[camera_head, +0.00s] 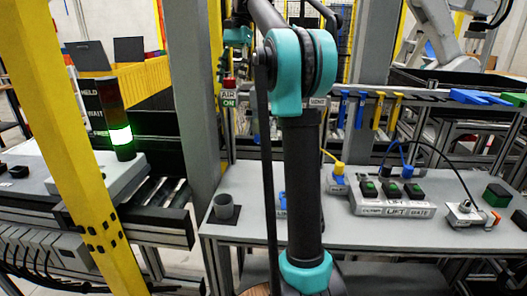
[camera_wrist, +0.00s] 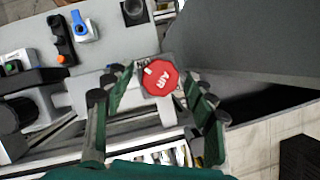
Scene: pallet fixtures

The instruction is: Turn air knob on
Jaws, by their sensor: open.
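The air knob (camera_wrist: 160,79) is a red, faceted dial with white "AIR" lettering in the wrist view. A pale mark sits at its upper left, next to a partly covered label on the grey fixture. In the head view the red knob (camera_head: 229,83) shows small above an "AIR ON" label, left of my arm. My gripper (camera_wrist: 158,84) is open, with one dark green finger on each side of the knob. I cannot tell whether the fingertips touch it. In the head view the gripper is not clear.
A blue-handled part (camera_wrist: 84,27) and a black part with an orange end (camera_wrist: 61,40) lie upper left in the wrist view. In the head view, a grey table (camera_head: 250,215) holds a switch box (camera_head: 393,206). A yellow post (camera_head: 80,150) and grey column (camera_head: 195,90) stand left.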

